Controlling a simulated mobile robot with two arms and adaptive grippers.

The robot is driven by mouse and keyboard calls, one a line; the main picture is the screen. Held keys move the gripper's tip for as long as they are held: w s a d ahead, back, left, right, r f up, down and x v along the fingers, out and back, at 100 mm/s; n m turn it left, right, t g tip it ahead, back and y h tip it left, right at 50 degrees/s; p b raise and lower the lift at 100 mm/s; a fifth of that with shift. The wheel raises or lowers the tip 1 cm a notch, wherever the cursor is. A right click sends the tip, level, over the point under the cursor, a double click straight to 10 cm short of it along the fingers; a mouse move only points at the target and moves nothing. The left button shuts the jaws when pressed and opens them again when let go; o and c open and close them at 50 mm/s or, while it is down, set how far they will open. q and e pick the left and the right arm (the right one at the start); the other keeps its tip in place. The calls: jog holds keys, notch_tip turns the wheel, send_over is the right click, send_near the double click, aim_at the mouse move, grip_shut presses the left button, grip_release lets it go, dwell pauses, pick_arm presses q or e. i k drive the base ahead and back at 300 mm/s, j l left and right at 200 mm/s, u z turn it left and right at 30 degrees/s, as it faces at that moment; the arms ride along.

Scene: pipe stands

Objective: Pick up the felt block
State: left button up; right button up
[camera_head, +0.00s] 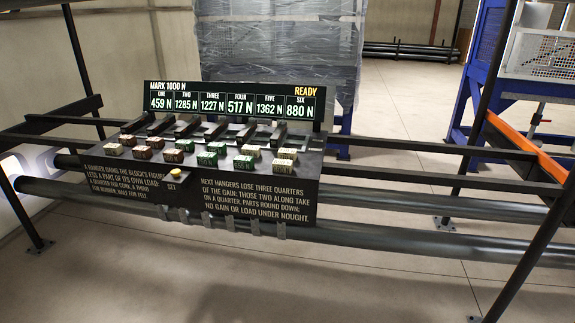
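Several small blocks stand in two rows on the sloped top of a dark console (310,185). Some are pale, such as the front-left block (113,149) and the front-right block (282,166). Brown blocks (142,152) stand left of centre and green blocks (207,159) near the middle. The markings on the blocks are too small to read, so I cannot tell which one is felt. Neither of my grippers is in view.
A display (235,103) behind the blocks reads "MARK 1000 N" and "READY" above readings ONE to SIX. A yellow button (176,172) marked SET is on the front. Long pipes (400,238) and dark rails run beside the console. A wrapped stack (280,45) stands behind.

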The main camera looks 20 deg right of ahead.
aim_at(283, 153)
jog(key=i+l+z, duration=0.3)
jog(key=i, duration=0.35)
jog(key=i+z, duration=0.25)
jog(key=i, duration=0.35)
